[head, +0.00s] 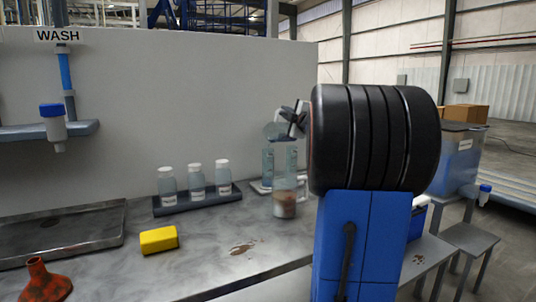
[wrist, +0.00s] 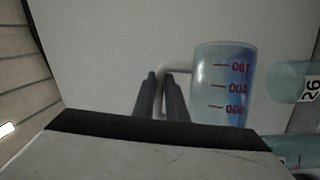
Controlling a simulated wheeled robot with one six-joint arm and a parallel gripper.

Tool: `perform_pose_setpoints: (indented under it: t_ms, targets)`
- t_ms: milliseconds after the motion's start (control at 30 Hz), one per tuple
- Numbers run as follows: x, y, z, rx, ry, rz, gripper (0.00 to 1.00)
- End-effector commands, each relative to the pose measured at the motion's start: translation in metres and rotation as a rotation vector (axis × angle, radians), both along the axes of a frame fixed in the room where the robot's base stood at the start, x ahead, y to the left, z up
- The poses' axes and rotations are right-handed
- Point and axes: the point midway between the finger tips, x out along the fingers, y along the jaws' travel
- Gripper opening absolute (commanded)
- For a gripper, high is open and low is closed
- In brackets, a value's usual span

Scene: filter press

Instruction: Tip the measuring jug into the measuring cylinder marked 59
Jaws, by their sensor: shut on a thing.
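My gripper (head: 298,118) is raised above the back of the bench, partly hidden by my arm. In the wrist view its two fingers (wrist: 160,92) are shut on the pale handle of the measuring jug (wrist: 224,82). The jug is clear with red marks and a bluish tint; it also shows in the head view (head: 277,131), over two clear cylinders (head: 267,162). In the wrist view one cylinder (wrist: 290,82) sits right of the jug with a label like 26, seen turned; another shows below it. I cannot read a 59.
A clear handled vessel with brown matter (head: 284,205) stands on the bench (head: 205,245) in front of the cylinders. Left are a rack (head: 190,205) of white-capped bottles, a yellow sponge (head: 158,239) and a red funnel (head: 42,283). A wall stands close behind.

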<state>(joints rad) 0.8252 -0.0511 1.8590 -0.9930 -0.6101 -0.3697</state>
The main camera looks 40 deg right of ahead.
Motion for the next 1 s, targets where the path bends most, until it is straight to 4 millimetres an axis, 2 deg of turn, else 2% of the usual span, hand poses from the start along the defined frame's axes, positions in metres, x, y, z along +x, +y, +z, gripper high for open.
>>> perform_pose_setpoints:
  t_ms: [1000]
  targets:
    - [-0.0008, 0.0077, 0.0051, -0.065, -0.007, 0.000, 0.00]
